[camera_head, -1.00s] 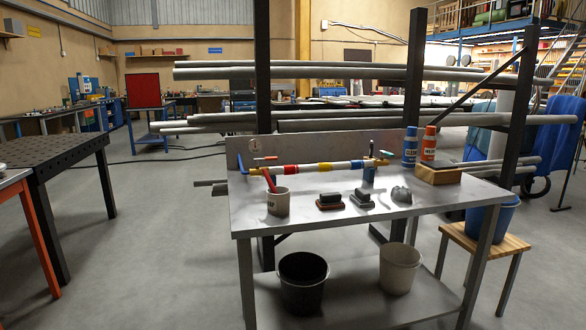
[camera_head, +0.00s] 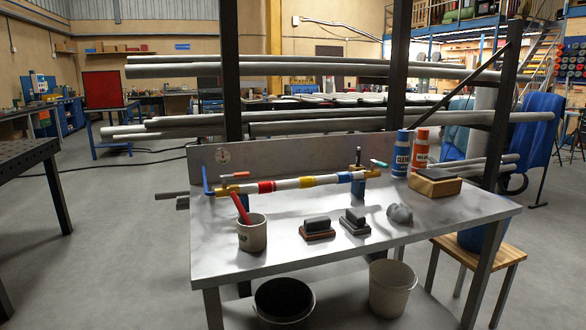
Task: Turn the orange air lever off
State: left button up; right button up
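A small orange-red lever (camera_head: 234,174) sits above the left end of a pipe assembly at the back of the metal workbench, below a round gauge (camera_head: 223,155). The pipe (camera_head: 292,184) has red, yellow, white and blue bands, with brass-coloured ends. A teal lever (camera_head: 379,163) sits at the pipe's right end. The orange-red lever looks roughly level; its fine setting is too small to tell. Neither of my grippers is in view.
On the workbench (camera_head: 290,237) stand a cup (camera_head: 252,233) with a red-handled tool, two dark brushes or blocks (camera_head: 317,228), a grey lump (camera_head: 399,214), a blue bottle (camera_head: 401,153), an orange bottle (camera_head: 420,148) and a wooden box (camera_head: 434,186). Buckets sit below.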

aim_at(223, 179)
jog(key=u, duration=0.15)
jog(key=i, duration=0.9)
jog(key=u, duration=0.4)
